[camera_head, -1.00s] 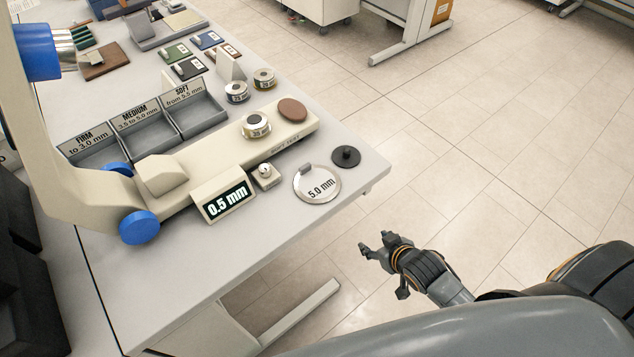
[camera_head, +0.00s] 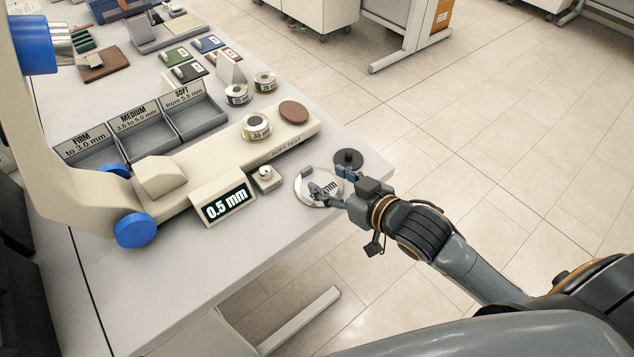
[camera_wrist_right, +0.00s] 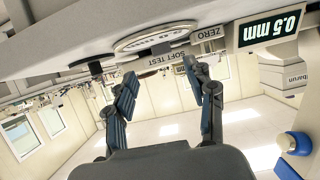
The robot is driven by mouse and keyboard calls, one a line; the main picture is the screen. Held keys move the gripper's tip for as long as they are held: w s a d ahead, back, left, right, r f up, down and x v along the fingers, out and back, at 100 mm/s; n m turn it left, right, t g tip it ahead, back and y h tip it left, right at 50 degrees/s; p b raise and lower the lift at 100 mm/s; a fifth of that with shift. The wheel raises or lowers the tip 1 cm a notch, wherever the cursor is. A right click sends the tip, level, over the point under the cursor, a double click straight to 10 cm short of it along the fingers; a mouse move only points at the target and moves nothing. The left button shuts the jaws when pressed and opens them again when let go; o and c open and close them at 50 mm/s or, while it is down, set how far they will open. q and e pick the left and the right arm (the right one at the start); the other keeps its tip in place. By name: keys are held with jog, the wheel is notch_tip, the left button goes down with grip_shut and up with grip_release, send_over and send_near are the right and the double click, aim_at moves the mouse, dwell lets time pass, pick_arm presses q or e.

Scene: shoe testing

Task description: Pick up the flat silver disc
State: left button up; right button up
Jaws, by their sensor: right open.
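The flat silver disc (camera_head: 303,198) lies on the light grey table near its right edge, a small grey tab at its far rim. My right gripper (camera_head: 329,180) covers part of the disc and its label in the head view. Its two fingers are spread with nothing between them. In the right wrist view, which is upside down, the disc (camera_wrist_right: 150,36) shows edge-on beyond the open fingers (camera_wrist_right: 160,76). I cannot tell whether a fingertip touches the disc. My left gripper is not in view.
A black round knob piece (camera_head: 348,158) stands just behind the disc, close to my right gripper. The beige tester (camera_head: 195,175) with its 0.5 mm display (camera_head: 226,204) and a small button block (camera_head: 266,178) stand left of the disc. The table front is clear.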

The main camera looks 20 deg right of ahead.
aim_at(308, 170)
jog(key=shift+p+x, duration=0.55)
jog(key=shift+x, duration=3)
jog(key=shift+s+a+r, duration=0.1)
jog(key=shift+a, duration=0.05)
grip_shut()
